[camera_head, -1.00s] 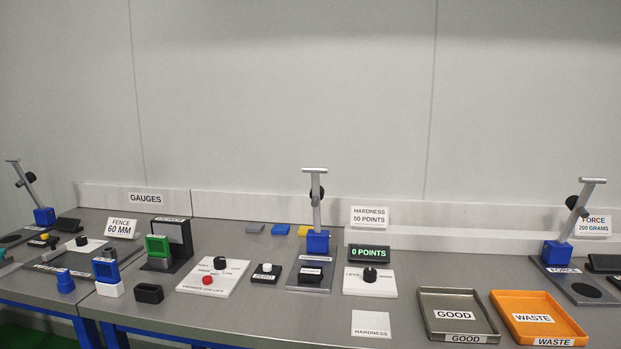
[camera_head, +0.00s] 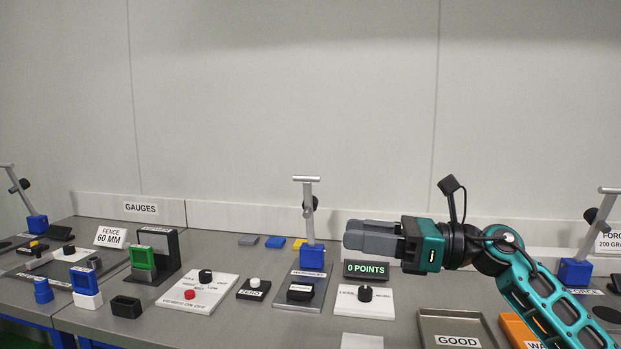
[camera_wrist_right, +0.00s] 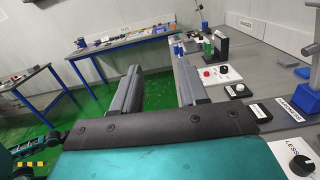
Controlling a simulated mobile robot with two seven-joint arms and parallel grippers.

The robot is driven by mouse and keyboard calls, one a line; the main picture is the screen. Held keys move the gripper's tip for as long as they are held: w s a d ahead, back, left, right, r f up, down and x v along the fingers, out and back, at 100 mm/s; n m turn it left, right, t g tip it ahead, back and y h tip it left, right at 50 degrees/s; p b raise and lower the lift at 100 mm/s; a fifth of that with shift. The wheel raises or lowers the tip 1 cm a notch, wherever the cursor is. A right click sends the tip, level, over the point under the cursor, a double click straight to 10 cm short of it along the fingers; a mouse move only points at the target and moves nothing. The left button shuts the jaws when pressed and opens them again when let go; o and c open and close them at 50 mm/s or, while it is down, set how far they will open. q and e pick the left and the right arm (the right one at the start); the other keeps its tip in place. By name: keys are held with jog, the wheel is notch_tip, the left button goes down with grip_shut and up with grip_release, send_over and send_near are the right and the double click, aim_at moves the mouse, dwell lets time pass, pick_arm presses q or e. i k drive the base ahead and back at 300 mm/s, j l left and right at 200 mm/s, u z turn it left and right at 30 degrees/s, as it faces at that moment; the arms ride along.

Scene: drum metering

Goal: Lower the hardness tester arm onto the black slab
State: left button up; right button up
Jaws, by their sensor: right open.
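The hardness tester arm (camera_head: 309,213) is a grey bar with a crosspiece on top and a black knob, standing raised and nearly upright from a blue block (camera_head: 312,257) on a grey base. The black slab (camera_head: 300,292) lies on that base in front of the block, with a white label on its front. My right gripper (camera_head: 348,237) comes in from the right in the head view, apart from the tester arm and to its right. Its two fingers show open and empty in the right wrist view (camera_wrist_right: 158,92). My left gripper is not in view.
A display (camera_head: 366,270) reads 0 POINTS behind a white panel with a black knob (camera_head: 365,293). A grey GOOD tray (camera_head: 428,314) and an orange WASTE tray (camera_head: 515,328) stand at the right. Other stations and a second lever tester (camera_head: 602,225) stand to either side.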

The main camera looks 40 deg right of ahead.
aim_at(309, 204)
jog(key=i+l, duration=0.5)
jog(key=l, duration=0.25)
jog(key=i+l, duration=0.25)
jog(key=l, duration=0.1)
